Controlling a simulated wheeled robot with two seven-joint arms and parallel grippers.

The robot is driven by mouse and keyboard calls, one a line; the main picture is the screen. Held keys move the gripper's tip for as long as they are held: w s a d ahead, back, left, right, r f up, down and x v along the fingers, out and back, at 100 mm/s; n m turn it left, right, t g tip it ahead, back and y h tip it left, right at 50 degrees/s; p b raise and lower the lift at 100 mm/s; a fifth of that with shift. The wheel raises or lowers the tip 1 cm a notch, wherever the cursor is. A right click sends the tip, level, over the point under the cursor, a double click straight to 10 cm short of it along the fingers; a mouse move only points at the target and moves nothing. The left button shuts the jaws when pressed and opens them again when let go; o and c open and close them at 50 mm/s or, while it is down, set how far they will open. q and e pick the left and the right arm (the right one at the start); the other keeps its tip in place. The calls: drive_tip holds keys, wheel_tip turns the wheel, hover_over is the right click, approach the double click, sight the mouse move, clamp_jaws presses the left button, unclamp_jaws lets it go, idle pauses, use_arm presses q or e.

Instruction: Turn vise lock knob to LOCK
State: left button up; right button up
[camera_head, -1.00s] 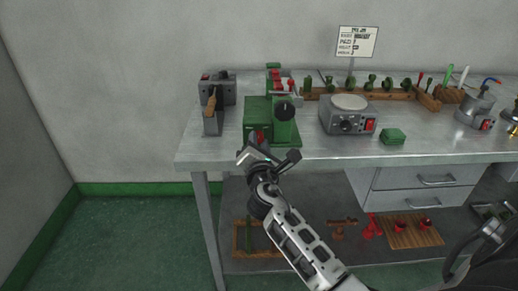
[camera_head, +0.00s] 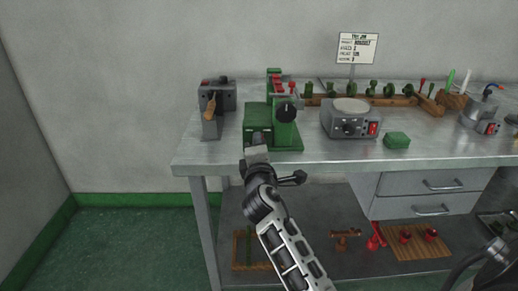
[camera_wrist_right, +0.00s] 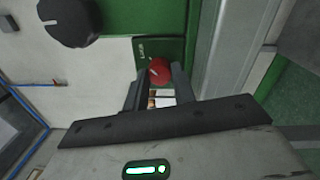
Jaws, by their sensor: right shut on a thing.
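The green vise (camera_head: 258,119) stands at the front left of the bench, with a large black knob (camera_head: 286,112) on its side; that black knob (camera_wrist_right: 68,20) also shows in the right wrist view. My right gripper (camera_head: 257,138) reaches the vise's front face and hides the lock knob in the head view. In the right wrist view the red lock knob (camera_wrist_right: 160,70) sits between the fingertips of my right gripper (camera_wrist_right: 157,76), which is shut on it. A dark green plate with a small pale label (camera_wrist_right: 142,50) lies beside the knob. My left gripper is not in view.
A grey device with a wooden handle (camera_head: 210,106) stands left of the vise. A grey hot plate (camera_head: 349,118) and a green block (camera_head: 396,141) stand to its right. A wooden rack (camera_head: 400,101) runs along the back.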

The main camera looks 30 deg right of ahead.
drive_tip(key=shift+f, duration=0.1)
idle(0.4)
drive_tip(key=o, duration=1)
